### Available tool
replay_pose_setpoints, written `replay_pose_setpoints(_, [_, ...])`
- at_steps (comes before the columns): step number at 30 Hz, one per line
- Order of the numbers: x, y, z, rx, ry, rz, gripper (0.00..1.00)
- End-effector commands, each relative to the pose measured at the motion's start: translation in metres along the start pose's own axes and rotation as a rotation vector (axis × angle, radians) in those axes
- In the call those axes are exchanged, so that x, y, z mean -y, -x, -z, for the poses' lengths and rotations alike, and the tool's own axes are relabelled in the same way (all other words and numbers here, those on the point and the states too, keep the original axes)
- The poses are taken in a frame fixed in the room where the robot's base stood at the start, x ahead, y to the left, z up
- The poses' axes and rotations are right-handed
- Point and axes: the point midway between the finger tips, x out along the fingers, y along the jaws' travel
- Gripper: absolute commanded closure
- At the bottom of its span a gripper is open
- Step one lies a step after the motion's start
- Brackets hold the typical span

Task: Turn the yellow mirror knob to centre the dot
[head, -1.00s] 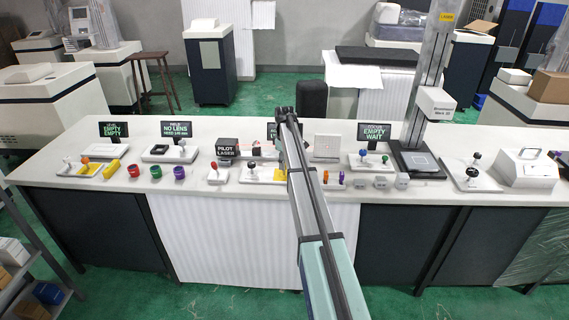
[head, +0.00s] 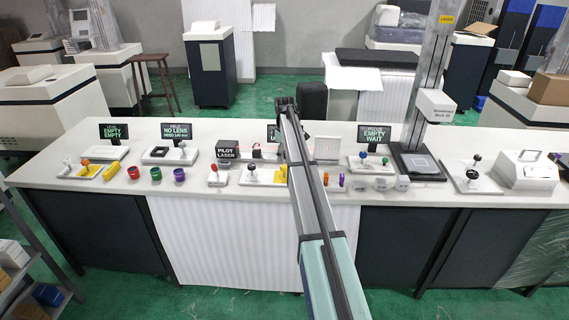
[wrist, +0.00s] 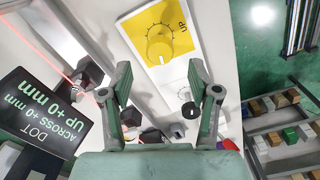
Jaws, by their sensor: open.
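The yellow mirror knob (wrist: 159,46) sits on a yellow plate marked UP in the wrist view, with a dial scale around it. My gripper (wrist: 160,88) is open and empty. In the picture the knob lies beyond and between its fingertips, and no contact shows. The dot itself is not clearly visible.
A black knob (wrist: 190,110) on a white dial is close to the right finger. A thin red beam crosses the wrist view's left side. The pilot laser box (head: 227,152) stands left of my arm, and several fixtures line the bench (head: 100,185).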

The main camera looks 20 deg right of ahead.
Motion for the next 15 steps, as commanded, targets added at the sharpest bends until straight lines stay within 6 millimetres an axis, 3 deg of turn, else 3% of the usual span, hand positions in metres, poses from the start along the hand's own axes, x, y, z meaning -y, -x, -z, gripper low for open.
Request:
replay_pose_setpoints(7, [-0.001, 0.047, 0.001, -0.001, 0.000, -0.002, 0.39])
replay_pose_setpoints(15, [0.000, 0.070, 0.000, 0.000, 0.000, 0.000, 0.39])
